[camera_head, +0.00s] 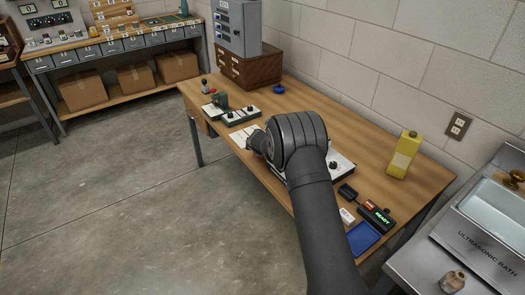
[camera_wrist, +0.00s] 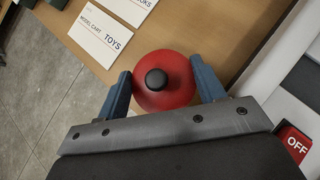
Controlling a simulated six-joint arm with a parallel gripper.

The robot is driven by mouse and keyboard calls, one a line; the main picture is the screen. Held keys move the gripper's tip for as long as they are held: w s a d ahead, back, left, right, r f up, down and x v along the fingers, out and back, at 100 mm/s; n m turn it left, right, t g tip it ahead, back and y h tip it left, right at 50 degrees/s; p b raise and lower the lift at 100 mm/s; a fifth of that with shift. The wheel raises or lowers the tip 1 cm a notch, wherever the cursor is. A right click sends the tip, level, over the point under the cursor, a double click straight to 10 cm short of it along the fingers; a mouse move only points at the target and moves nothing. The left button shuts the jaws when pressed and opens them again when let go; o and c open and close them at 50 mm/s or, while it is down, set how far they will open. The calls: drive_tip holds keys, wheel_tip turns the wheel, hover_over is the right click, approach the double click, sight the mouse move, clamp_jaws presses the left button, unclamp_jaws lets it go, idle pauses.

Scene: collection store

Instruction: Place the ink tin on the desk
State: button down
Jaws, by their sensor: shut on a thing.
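My gripper (camera_wrist: 163,75) has its two blue fingers shut on a round red tin with a black knob (camera_wrist: 178,92), which I take for the ink tin. It is seen from above, one finger on each side. The wooden desk (camera_head: 345,128) runs along the wall in the head view; its top also shows beyond the tin in the wrist view (camera_wrist: 212,35). The gripper is at the desk's front edge, with floor visible to the left in the wrist view. Whether the tin touches the desk cannot be told. My arm hides the tin in the head view.
White cards, one reading "TOYS" (camera_wrist: 103,36), lie beside the gripper. A yellow can (camera_head: 403,156), a blue tray (camera_head: 363,238) and a "READY" device (camera_head: 377,217) stand on the desk's right part. A wooden drawer box (camera_head: 250,68) stands at the back. Bare wood lies along the wall side.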

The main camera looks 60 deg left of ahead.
drive_tip(key=shift+f, duration=1.1)
drive_tip(key=shift+f, duration=0.1)
drive_tip(key=c, duration=0.6)
unclamp_jaws()
drive_tip(key=v, duration=1.2)
drive_tip(key=shift+w, duration=0.1)
drive_tip(key=x, duration=1.2)
